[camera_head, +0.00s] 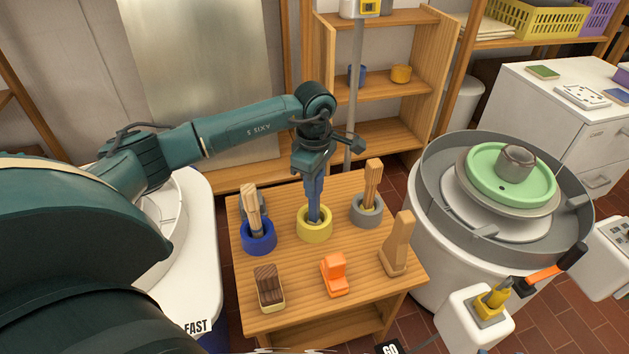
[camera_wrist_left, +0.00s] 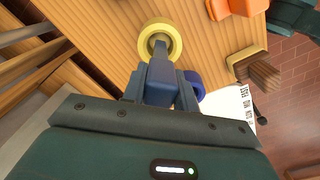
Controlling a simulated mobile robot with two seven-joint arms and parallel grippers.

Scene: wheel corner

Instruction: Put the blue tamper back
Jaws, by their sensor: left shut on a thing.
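The blue tamper (camera_head: 314,205) stands roughly upright over the middle of the small wooden table. My left gripper (camera_head: 315,178) is above it, shut on its upper part. The tamper's lower end is at the opening of the yellow ring holder (camera_head: 314,234); I cannot tell how deep it sits. In the left wrist view the blue tamper (camera_wrist_left: 159,82) is between the fingers, and its grey lower part points into the yellow ring (camera_wrist_left: 173,33). The tamper's top is hidden by the gripper. My right gripper is not in view.
A blue ring holder (camera_head: 258,244) with wooden-handled tools stands left. A grey ring holder (camera_head: 367,219) with a wooden tool stands right. A brush (camera_head: 269,291), an orange piece (camera_head: 334,275) and a wooden block (camera_head: 398,245) are in front. A pottery wheel (camera_head: 440,205) is right.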

